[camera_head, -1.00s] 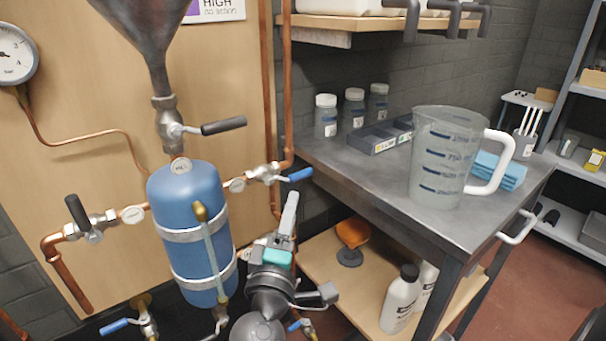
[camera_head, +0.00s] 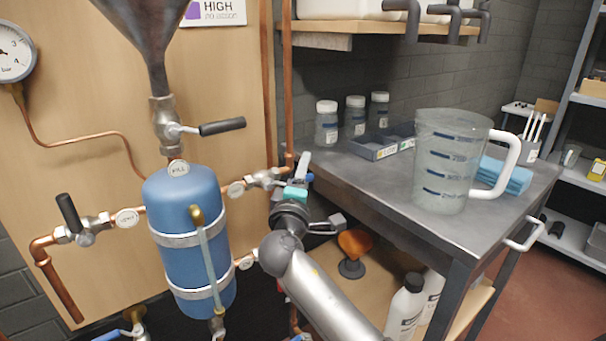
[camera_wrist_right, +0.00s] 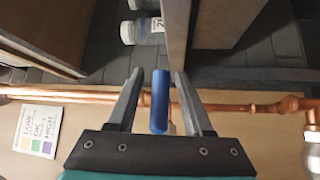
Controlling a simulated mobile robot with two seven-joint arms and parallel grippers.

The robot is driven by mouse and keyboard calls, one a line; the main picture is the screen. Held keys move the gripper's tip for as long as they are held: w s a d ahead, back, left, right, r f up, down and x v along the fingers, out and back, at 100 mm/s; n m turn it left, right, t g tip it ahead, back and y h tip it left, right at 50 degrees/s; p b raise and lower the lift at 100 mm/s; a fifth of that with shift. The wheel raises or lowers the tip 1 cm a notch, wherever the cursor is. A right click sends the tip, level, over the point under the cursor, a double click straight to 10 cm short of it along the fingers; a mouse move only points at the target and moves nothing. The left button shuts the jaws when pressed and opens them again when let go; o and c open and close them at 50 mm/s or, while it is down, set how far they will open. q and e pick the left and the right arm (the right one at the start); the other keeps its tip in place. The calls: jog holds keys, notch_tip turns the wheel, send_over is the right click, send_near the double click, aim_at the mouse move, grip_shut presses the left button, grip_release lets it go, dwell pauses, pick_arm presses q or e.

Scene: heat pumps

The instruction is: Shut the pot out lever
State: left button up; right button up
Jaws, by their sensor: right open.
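The blue lever (camera_wrist_right: 160,105) stands between the two fingers of my right gripper (camera_wrist_right: 159,78) in the right wrist view, with a gap on either side. In the head view, my right gripper (camera_head: 302,170) is at the valve (camera_head: 263,178) right of the blue pot (camera_head: 187,235), and it hides most of this lever. The tag (camera_head: 236,189) beside the valve is too small to read. My right gripper is open and holds nothing. My left gripper is not in view.
A grey bench (camera_head: 385,185) with a measuring jug (camera_head: 445,165) stands right of my right arm. Copper pipe (camera_head: 288,85) runs up behind the gripper. A black-handled valve (camera_head: 220,127) sits above the pot, and another black lever (camera_head: 70,212) is at its left.

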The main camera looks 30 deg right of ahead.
grip_shut()
dwell(0.3)
dwell(1.1)
